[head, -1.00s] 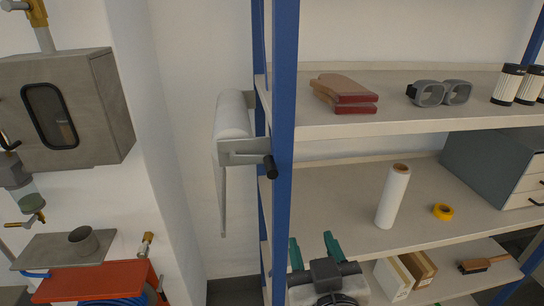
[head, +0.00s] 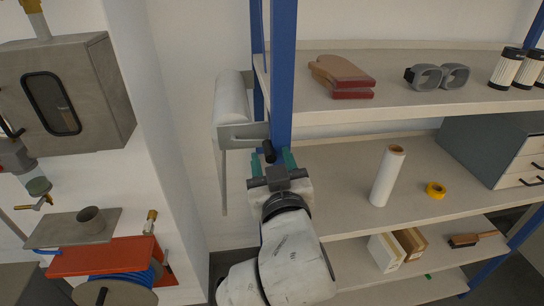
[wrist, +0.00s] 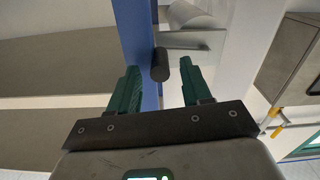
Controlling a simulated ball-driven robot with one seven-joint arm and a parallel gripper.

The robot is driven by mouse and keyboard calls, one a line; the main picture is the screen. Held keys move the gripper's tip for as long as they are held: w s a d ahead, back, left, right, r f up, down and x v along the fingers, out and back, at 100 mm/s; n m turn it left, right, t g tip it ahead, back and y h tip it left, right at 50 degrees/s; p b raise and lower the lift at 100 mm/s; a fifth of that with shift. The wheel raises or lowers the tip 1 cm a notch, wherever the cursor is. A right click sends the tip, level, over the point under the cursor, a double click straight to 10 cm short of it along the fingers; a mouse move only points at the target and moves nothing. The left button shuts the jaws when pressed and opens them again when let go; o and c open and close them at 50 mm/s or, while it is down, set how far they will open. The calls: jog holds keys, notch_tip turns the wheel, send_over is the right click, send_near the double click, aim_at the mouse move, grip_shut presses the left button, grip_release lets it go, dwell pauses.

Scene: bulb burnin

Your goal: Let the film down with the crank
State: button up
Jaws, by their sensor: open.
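The white film roll (head: 231,97) hangs in a grey bracket on the left side of the blue shelf post, with a strip of film (head: 223,180) hanging below it. The crank's black handle (head: 269,151) sticks out at the bracket's right end. My gripper (head: 271,160) is just below the handle, its green fingers spread. In the wrist view the handle (wrist: 160,64) lies ahead, between the lines of the two open fingers (wrist: 160,85), near their tips. Nothing is gripped. Whether a finger touches the handle cannot be told.
The blue shelf post (head: 283,80) stands right behind the handle. Shelves (head: 330,160) to the right hold mitts (head: 341,77), goggles (head: 437,76), a white roll (head: 387,175) and yellow tape (head: 436,190). A grey cabinet (head: 90,80) is on the left wall.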

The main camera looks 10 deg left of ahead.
jog(key=shift+w, duration=0.2)
grip_shut()
dwell(0.4)
